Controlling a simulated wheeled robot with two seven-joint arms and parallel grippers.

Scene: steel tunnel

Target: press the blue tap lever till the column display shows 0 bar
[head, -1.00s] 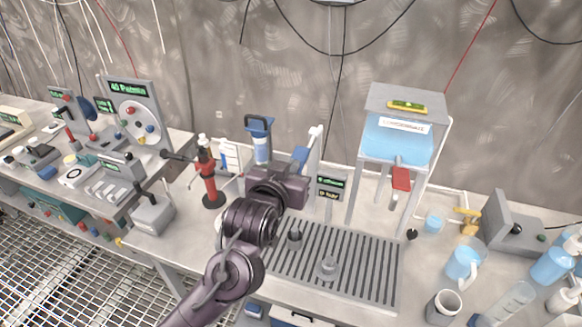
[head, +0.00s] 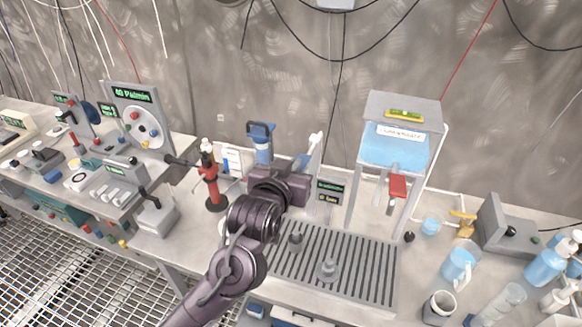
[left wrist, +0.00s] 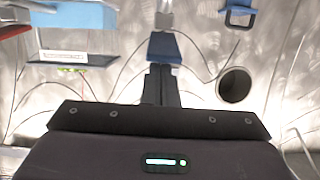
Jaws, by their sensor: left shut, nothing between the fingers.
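The blue tap lever (head: 302,161) sticks out from the grey column (head: 315,150), partly hidden behind my left gripper. It also shows in the left wrist view (left wrist: 164,46), right at my fingertips; I cannot tell if they touch it. My left gripper (head: 296,176) is shut and empty, just in front of and below the lever. Its closed fingers show in the left wrist view (left wrist: 161,82). The column display (head: 329,191) has two lines of green and yellowish text, too small to read surely. My right gripper is out of view.
A slotted drain grate (head: 365,268) with small grey fittings lies below my left arm. A tank of blue liquid (head: 394,150) stands to the right, with jugs beyond.

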